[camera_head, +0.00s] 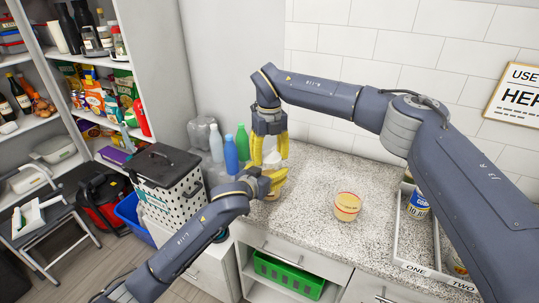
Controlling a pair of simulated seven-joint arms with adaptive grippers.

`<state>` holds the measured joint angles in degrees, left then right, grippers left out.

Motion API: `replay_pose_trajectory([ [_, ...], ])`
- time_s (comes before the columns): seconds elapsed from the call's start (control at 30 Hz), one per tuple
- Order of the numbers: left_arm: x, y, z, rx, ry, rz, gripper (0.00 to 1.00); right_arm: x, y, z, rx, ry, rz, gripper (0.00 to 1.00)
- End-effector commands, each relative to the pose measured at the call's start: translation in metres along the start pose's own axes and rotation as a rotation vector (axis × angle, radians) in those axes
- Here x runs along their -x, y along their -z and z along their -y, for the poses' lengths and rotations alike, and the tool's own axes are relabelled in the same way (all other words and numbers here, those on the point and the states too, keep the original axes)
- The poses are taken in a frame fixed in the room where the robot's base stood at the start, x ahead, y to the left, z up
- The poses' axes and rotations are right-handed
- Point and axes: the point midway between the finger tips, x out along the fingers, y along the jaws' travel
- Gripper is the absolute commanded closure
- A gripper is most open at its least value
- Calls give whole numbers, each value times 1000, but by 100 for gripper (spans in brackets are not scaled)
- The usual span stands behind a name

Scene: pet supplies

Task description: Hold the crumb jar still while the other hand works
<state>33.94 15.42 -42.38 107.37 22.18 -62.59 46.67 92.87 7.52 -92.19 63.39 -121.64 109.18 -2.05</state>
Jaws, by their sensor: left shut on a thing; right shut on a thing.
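A small pale jar (271,158), which looks like the crumb jar, is at the left end of the speckled counter, mostly hidden by both grippers. My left gripper (276,180) comes in low from the left, its yellow fingers shut around the jar's body. My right gripper (268,154) points down from above, its yellow fingers shut at the jar's top. Whether it holds a lid or the rim cannot be seen. A round container (347,207) with red and yellowish bands stands apart on the counter to the right.
Plastic bottles (230,153) stand just behind and left of the grippers. A divided tray (413,262) labelled ONE and TWO, with cans (418,205), lies at the right under my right arm. The middle of the counter (320,235) is mostly clear. A white hamper (165,192) stands at the left.

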Motion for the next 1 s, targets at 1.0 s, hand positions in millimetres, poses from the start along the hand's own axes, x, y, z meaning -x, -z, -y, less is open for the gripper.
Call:
replay_pose_trajectory([
  [1.0, 0, 0, 0, 0, -1, 0, 100, 0, 3, 4, -1507, -5, 1, 60],
])
